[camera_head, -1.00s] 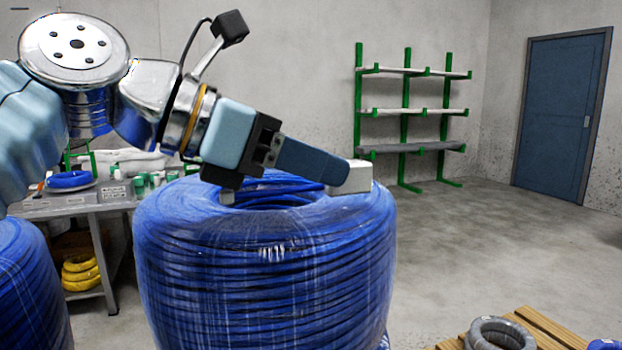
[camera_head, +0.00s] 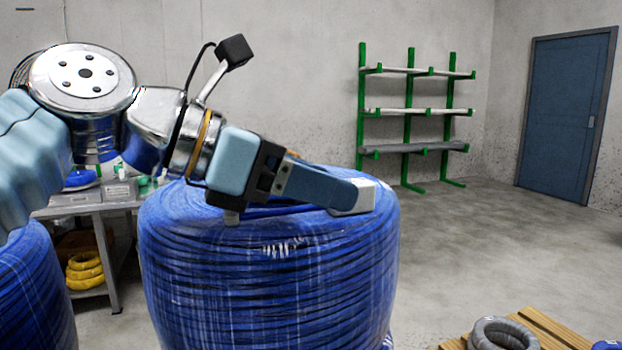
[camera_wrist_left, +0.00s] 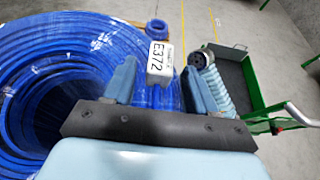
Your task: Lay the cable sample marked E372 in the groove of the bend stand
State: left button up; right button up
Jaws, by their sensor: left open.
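My left gripper (camera_head: 292,207) is open over the top of a big blue cable coil (camera_head: 270,285). In the left wrist view its two fingers (camera_wrist_left: 160,82) stand apart. A white tag marked E372 (camera_wrist_left: 158,60) shows between and just beyond the fingertips, with blue strands (camera_wrist_left: 165,97) below it. I cannot tell whether the fingers touch anything. The coil's hollow middle (camera_wrist_left: 75,90) lies left of the fingers in that view. I cannot make out the bend stand. My right gripper is not in view.
A second blue coil (camera_head: 35,290) stands at left, near a grey workbench (camera_head: 95,208) with yellow coils (camera_head: 85,272) below. A green rack (camera_head: 410,110) stands at the back wall. A pallet (camera_head: 540,335) bears a grey coil (camera_head: 500,333). A green cart (camera_wrist_left: 240,75) shows in the wrist view.

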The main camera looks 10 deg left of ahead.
pick_arm(q)
jog(key=shift+r, duration=0.3)
jog(key=v, duration=1.2)
jog(key=shift+f, duration=0.15)
